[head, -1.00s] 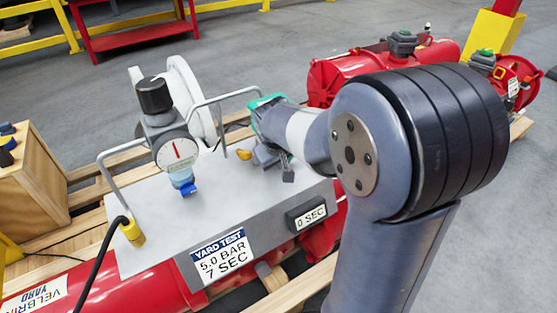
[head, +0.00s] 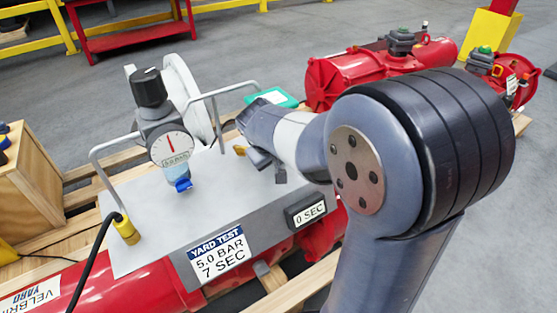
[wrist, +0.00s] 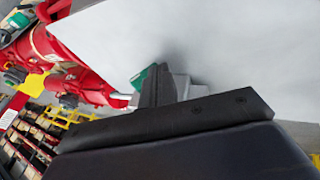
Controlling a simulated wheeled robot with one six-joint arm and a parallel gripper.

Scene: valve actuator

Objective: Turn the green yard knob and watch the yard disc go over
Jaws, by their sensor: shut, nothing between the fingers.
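A teal-green piece with a pale top (head: 271,98) shows at the back edge of the grey test panel (head: 150,225); I cannot tell whether it is the yard knob. A green patch (wrist: 143,77) also shows beside my fingers in the wrist view. My gripper (head: 262,163) is shut and empty, low over the panel's right part, in front of the teal piece. Its dark fingers show in the wrist view (wrist: 156,72); contact cannot be told. A white round wheel (head: 190,90) stands behind the gauge; I cannot tell whether it is the yard disc.
A black knob (head: 148,87) tops the gauge (head: 172,148), whose needle points up. Metal handles flank it. The timer (head: 308,214) reads 0 SEC. Red actuators (head: 365,75) with green-topped boxes stand behind. A wooden box (head: 30,180) is at left; grey floor is open at right.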

